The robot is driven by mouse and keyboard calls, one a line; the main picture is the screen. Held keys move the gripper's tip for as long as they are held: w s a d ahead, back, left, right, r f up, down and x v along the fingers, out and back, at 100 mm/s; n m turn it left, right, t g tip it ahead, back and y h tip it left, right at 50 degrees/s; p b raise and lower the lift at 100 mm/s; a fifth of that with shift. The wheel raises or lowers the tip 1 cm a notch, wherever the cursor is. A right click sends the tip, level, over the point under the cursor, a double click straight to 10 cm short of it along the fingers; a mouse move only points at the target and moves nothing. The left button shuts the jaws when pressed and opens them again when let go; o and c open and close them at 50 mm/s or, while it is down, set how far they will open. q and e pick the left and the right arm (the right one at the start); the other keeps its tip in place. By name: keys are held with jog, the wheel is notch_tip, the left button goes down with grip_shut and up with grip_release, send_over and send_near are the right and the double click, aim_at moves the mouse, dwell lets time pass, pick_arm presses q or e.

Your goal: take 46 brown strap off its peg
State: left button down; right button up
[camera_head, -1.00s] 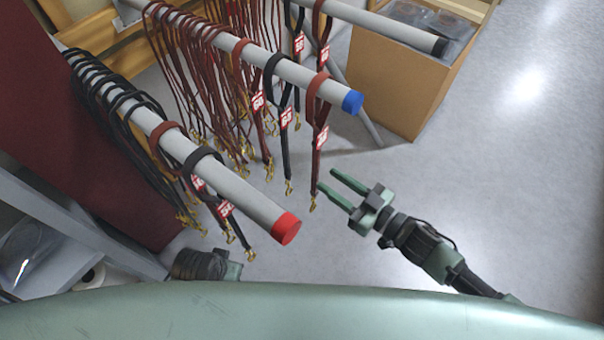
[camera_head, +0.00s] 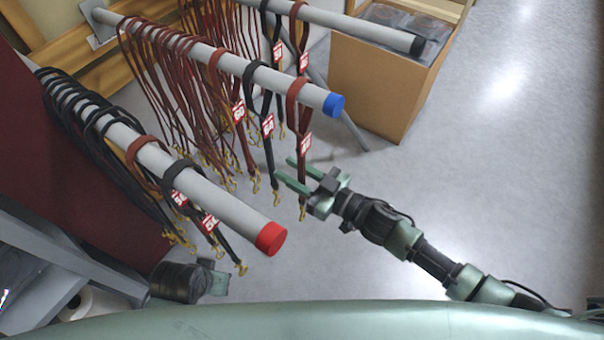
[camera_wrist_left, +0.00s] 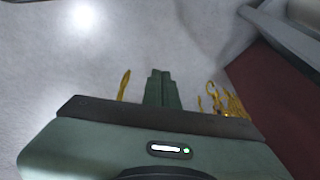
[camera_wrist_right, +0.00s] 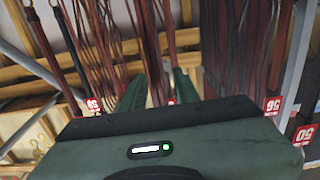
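A brown strap (camera_head: 303,122) with a red and white tag hangs nearest the end of the blue-capped peg (camera_head: 262,78). Its tag number is too blurred to read surely, so I cannot confirm it is 46. A gold clip hangs at its lower end. My right gripper (camera_head: 283,168) is open, with its fingers on either side of or very near this strap below the tag; I cannot tell which. In the right wrist view the fingers (camera_wrist_right: 158,85) are apart, with reddish straps beyond. My left gripper (camera_wrist_left: 162,75) is shut and empty, low near the red-capped peg.
A black strap (camera_head: 252,87) and more brown straps hang farther along the same peg. The red-capped peg (camera_head: 230,210) holds black and brown straps. A black-capped peg (camera_head: 370,30) and a cardboard box (camera_head: 375,85) stand behind. The floor at right is clear.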

grip_shut()
dwell(1.2)
